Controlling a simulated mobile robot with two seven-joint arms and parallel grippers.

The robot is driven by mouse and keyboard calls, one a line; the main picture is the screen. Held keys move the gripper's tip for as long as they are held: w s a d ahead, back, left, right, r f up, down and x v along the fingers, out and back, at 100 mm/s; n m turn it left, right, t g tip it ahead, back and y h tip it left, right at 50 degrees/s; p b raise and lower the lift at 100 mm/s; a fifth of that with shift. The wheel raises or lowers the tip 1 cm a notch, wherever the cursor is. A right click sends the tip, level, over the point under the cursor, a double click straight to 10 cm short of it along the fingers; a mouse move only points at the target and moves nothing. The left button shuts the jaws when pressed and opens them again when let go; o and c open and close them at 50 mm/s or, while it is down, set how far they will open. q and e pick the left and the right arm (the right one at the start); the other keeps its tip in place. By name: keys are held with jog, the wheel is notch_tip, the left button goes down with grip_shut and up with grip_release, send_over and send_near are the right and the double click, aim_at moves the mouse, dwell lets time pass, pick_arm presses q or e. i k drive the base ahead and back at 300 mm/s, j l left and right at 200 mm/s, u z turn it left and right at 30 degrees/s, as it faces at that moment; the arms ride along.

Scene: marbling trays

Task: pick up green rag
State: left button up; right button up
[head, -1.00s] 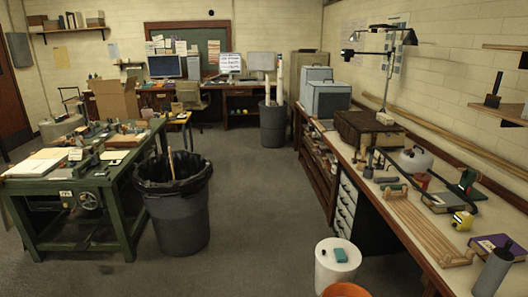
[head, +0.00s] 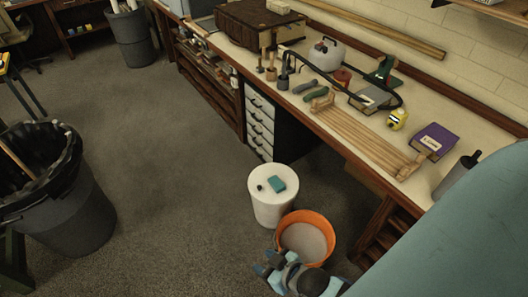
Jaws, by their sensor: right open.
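A small folded teal-green rag (head: 277,184) lies on the flat top of a round white bin (head: 273,208) on the floor. A small dark round object (head: 260,188) is on the same top, left of the rag. My right gripper (head: 268,265) is at the bottom of the head view, open and apart from the rag, below it in the picture. My left gripper is not in view.
The orange bucket stands close beside the white bin. A long workbench (head: 228,50) with tools, a wooden rack (head: 366,136) and a purple book (head: 435,141) runs along the right. A black-lined trash can (head: 75,215) stands at left. The floor between is clear.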

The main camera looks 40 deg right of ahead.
aim_at(278, 186)
jog(key=i+z, duration=0.3)
jog(key=i+j+z, duration=0.35)
jog(key=i, duration=0.15)
jog(key=i+j+z, duration=0.6)
jog(key=z, duration=0.2)
jog(key=i+j+z, duration=0.75)
jog(key=i+j, duration=0.3)
